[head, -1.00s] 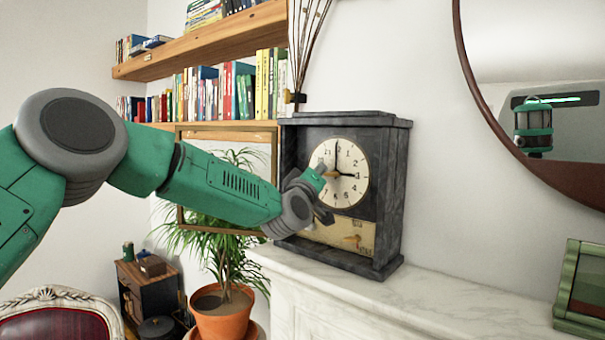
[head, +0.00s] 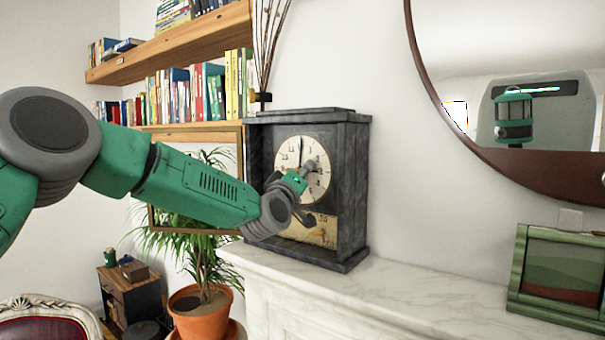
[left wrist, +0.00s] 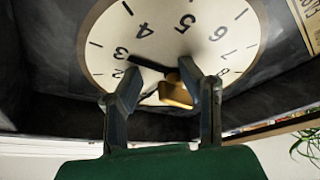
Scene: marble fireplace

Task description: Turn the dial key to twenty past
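The dark stone clock (head: 354,190) stands on the marble mantel. Its cream dial (head: 288,158) also fills the top of the left wrist view (left wrist: 232,30), seen upside down. One black hand points to 12 in the head view. Another black hand (left wrist: 145,63) points to 3 in the left wrist view. The brass dial key (left wrist: 176,92) is at the dial's centre. My left gripper (left wrist: 161,82) is open in front of the dial, a finger on each side of the key, with gaps visible. In the head view my left gripper (head: 306,190) covers the dial's lower right. My right gripper is out of view.
The marble mantel (head: 400,295) is clear right of the clock, up to a green picture frame (head: 520,265). A round mirror (head: 450,150) hangs above. A potted plant (head: 200,315) and bookshelves (head: 180,50) are at the left.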

